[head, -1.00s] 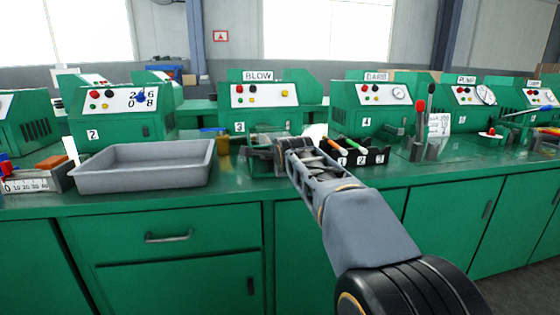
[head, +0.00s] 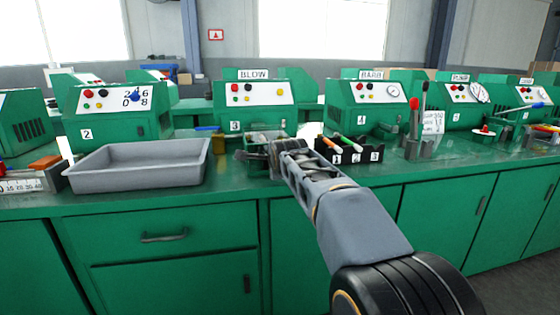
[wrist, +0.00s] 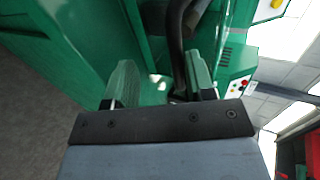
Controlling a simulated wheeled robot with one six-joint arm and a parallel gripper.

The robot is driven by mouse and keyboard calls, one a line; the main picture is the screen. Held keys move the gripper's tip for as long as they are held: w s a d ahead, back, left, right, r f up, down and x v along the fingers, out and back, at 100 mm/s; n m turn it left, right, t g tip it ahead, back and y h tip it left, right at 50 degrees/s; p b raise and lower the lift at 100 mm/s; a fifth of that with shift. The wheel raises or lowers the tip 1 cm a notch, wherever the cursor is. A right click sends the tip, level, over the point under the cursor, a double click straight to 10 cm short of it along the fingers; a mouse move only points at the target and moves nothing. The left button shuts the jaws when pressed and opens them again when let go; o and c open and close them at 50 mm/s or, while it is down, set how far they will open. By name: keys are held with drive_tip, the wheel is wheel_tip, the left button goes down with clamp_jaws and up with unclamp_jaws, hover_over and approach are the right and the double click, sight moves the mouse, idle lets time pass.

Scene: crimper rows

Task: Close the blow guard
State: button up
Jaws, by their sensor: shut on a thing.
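The blow machine (head: 258,96), green with a white panel, a BLOW sign and number 3, stands at the middle of the bench in the head view. My gripper (head: 268,150) is at the small fixture in front of it and hides much of it.
A grey tray (head: 138,170) lies left of the fixture. A black holder (head: 350,156) with numbered slots and coloured-handled tools stands close on the right. An upright lever with a red knob (head: 414,104) stands farther right. The bench front edge runs below my arm.

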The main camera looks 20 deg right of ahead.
drive_tip(key=p+v, duration=0.3)
drive_tip(key=v, duration=1)
drive_tip(key=shift+s+r, duration=0.2)
drive_tip(key=shift+s, duration=0.15)
drive_tip(key=shift+a, duration=0.1)
